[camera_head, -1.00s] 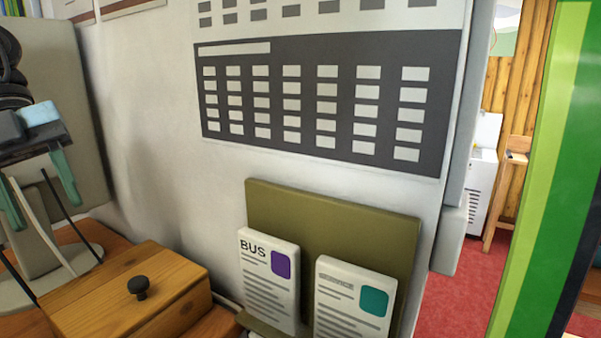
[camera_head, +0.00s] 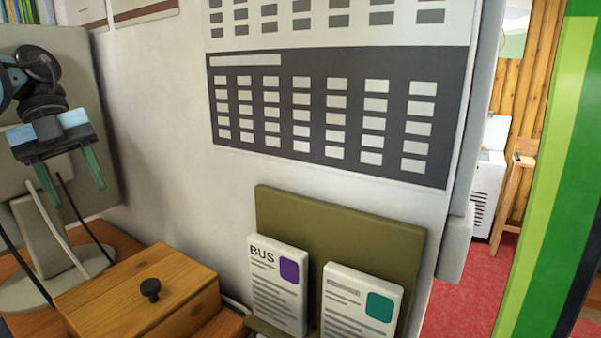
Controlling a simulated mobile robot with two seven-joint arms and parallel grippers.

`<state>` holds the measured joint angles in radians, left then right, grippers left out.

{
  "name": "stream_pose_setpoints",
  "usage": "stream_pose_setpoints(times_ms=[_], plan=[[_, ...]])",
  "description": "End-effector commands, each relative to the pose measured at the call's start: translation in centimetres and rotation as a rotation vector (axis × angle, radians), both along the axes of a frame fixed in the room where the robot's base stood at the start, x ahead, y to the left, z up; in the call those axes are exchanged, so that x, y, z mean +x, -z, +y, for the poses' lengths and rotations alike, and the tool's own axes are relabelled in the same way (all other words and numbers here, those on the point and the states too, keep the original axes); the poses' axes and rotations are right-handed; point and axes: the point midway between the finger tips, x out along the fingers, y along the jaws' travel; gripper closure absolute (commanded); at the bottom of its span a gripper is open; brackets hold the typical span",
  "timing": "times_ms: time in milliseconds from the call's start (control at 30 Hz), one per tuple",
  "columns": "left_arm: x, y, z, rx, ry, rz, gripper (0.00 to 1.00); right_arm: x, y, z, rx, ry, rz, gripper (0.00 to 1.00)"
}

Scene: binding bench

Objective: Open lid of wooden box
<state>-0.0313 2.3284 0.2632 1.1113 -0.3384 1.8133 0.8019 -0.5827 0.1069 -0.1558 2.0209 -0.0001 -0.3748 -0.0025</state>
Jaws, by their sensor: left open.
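The wooden box (camera_head: 185,316) sits at the lower left, its lid (camera_head: 115,296) lying flat and closed on top. A small black round knob (camera_head: 150,289) stands near the middle of the lid. My left gripper (camera_head: 75,198) has two green fingers pointing down and spread apart, with nothing between them. It is in the air, to the left of the knob and higher in the picture, in front of the grey monitor. My right gripper is not in view.
A grey monitor (camera_head: 85,120) on a stand (camera_head: 38,235) is behind my left gripper. Thin dark and pale cables rise near it. An olive holder (camera_head: 340,225) with two leaflets stands right of the box. A white wall (camera_head: 165,140) is behind.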

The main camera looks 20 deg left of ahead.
Motion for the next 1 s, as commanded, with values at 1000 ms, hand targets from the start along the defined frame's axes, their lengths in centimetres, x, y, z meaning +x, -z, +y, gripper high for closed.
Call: stream_pose_setpoints(times_ms=[1000], plan=[[-4.2,-0.5,-4.2,0.000,0.003,-0.001,0.51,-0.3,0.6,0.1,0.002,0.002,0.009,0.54]])
